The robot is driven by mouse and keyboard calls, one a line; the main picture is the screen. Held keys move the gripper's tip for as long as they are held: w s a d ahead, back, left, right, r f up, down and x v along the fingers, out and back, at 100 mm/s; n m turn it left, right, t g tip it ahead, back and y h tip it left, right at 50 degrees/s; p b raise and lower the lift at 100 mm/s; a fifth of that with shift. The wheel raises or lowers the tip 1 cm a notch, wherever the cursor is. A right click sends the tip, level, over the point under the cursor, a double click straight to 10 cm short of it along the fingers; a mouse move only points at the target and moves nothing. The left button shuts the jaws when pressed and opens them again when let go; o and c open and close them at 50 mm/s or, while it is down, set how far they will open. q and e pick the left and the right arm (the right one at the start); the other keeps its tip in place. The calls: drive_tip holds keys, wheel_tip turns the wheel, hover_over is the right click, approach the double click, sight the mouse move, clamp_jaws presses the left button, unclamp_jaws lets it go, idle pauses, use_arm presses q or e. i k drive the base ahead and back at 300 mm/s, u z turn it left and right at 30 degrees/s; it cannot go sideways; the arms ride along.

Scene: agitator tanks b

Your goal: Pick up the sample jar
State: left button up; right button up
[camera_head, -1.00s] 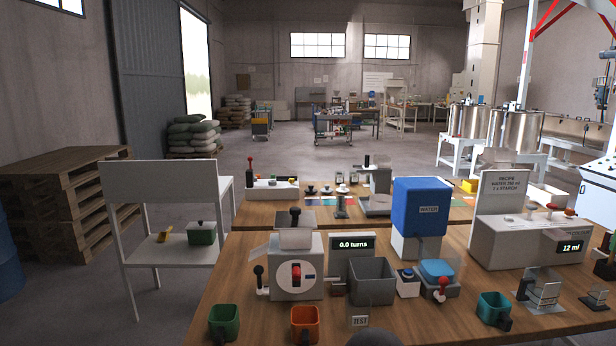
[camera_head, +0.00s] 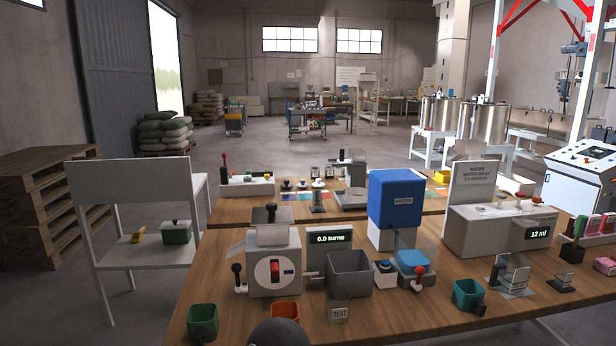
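I cannot tell for sure which thing is the sample jar. Several small jar-like items stand on the far wooden table, among them a pale-topped one (camera_head: 318,186) on a dark stand and a small one (camera_head: 315,172) behind it. They are too small to make out any label. Neither of my grippers can be made out in the head view.
The near table (camera_head: 425,318) bears a green cup (camera_head: 202,322), an orange cup (camera_head: 285,312), a teal cup (camera_head: 468,295), a grey bin (camera_head: 349,274), a blue water tank (camera_head: 396,198) and a crank machine (camera_head: 272,262). A white shelf (camera_head: 135,200) stands left.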

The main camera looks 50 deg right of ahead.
sight(329, 171)
drive_tip(key=u, duration=0.05)
drive_tip(key=i, duration=7.8)
drive_tip(key=z, duration=2.15)
drive_tip(key=i, duration=0.8)
drive_tip(key=z, duration=0.05)
